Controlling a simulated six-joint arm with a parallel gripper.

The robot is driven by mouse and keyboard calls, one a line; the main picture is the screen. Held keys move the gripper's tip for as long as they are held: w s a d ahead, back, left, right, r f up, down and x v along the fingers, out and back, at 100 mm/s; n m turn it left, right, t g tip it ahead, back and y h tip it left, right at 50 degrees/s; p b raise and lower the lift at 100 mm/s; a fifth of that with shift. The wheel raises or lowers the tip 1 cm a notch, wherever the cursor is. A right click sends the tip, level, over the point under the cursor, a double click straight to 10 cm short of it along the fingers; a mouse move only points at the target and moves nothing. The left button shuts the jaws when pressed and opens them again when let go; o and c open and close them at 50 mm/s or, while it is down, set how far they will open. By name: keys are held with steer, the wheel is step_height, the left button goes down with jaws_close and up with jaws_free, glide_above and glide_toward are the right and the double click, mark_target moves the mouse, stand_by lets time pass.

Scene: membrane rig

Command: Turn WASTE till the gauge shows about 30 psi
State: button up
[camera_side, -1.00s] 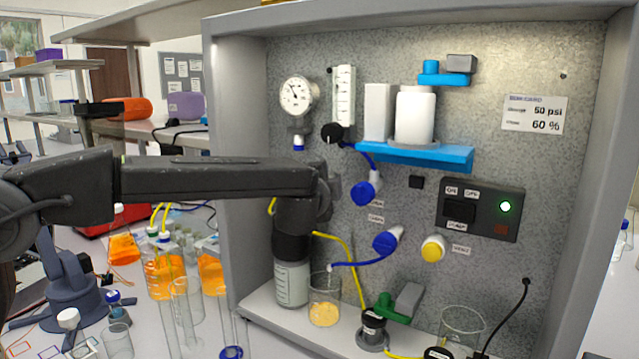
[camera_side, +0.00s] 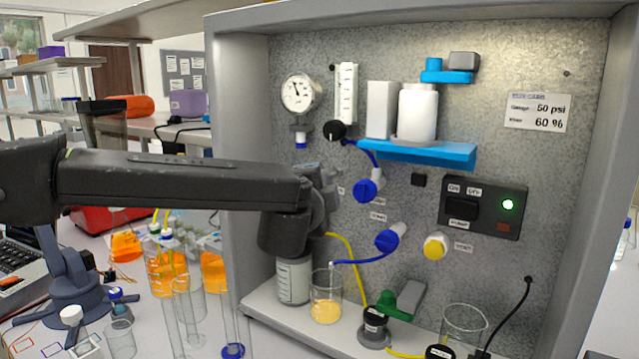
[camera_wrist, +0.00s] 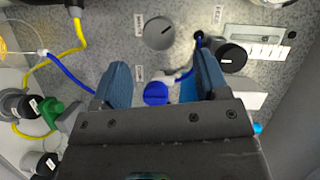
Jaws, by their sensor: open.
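The round pressure gauge (camera_side: 299,93) hangs at the panel's upper left; its numbers are too small to read. A grey knob with a dark pointer line (camera_wrist: 158,33) shows in the wrist view, beyond the fingertips and between their lines; my arm hides it in the side view. A blue valve (camera_wrist: 155,93) shows between the fingers, apart from both; it also shows in the side view (camera_side: 368,188). The labels are illegible, so I cannot tell which control is WASTE. My gripper (camera_wrist: 162,75) is open and empty, with blue fingers; my wrist hides it in the side view.
A black knob (camera_wrist: 231,57) lies right of the fingers. A second blue valve (camera_side: 388,240) and a yellow valve (camera_side: 435,245) sit lower right on the panel. A blue shelf (camera_side: 430,152) holds white containers. A beaker (camera_side: 325,297) and a bottle (camera_side: 294,280) stand below my wrist.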

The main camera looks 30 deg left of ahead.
steer(key=v, duration=0.6)
steer(key=shift+s, duration=0.2)
steer(key=s+a+f+n+g, duration=0.2)
steer(key=s+a+f+g, duration=0.1)
steer(key=s+a, duration=0.25)
steer(key=s+a+f+n+g, duration=0.3)
steer(key=s+a+g, duration=0.1)
steer(key=a, duration=0.3)
steer(key=s+a+f+n+g+h, duration=0.1)
steer(key=s+f+n+g+h, duration=0.2)
steer(key=s, duration=1.3)
step_height(320, 180, down, 5)
steer(key=n+h, duration=0.3)
steer(key=shift+s+a+n, duration=0.15)
steer(key=shift+s+n, duration=0.1)
steer(key=shift+n, duration=0.05)
steer(key=shift+r, duration=0.1)
stand_by(0.5)
